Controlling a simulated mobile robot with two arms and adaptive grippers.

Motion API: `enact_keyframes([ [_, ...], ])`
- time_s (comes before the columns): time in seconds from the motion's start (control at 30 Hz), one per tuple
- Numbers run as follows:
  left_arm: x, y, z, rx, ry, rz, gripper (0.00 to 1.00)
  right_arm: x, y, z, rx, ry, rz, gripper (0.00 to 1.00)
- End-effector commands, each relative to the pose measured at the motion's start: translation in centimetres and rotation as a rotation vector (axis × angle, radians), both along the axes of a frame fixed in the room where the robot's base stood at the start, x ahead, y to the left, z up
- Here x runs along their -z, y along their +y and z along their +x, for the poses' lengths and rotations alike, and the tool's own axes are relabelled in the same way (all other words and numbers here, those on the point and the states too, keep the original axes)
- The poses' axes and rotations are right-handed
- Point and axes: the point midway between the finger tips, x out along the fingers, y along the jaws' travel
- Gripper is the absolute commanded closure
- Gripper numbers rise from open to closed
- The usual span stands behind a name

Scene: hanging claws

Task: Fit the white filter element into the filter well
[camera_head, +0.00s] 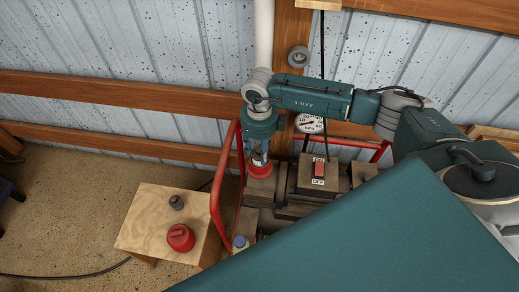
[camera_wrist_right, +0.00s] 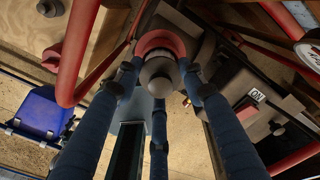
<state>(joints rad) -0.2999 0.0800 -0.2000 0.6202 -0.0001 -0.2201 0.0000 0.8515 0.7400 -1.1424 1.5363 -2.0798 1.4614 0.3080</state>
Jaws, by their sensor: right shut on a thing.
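My right gripper (camera_head: 260,155) points straight down over the left part of the red-framed machine. My left gripper is not in view.
A wooden stool (camera_head: 150,215) at left holds a red cap (camera_head: 180,237) and a dark grey knob (camera_head: 176,202). The red tube frame (camera_head: 218,195) runs close beside my gripper. A switch box (camera_head: 318,174) and pressure gauge (camera_head: 309,123) stand to the right. A wall is behind.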

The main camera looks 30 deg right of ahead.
Motion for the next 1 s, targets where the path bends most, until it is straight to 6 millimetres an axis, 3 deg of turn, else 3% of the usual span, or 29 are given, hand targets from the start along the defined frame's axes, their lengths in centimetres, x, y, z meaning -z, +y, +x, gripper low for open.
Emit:
enact_keyframes([
  [0.87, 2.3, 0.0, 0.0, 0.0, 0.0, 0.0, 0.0, 2.8, 0.0, 0.0, 0.0, 0.0, 0.0, 0.86],
  [0.9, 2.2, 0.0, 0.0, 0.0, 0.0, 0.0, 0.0, 2.6, 0.0, 0.0, 0.0, 0.0, 0.0, 0.54],
  [1.0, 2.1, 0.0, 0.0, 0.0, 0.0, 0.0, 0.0, 2.6, 0.0, 0.0, 0.0, 0.0, 0.0, 0.38],
])
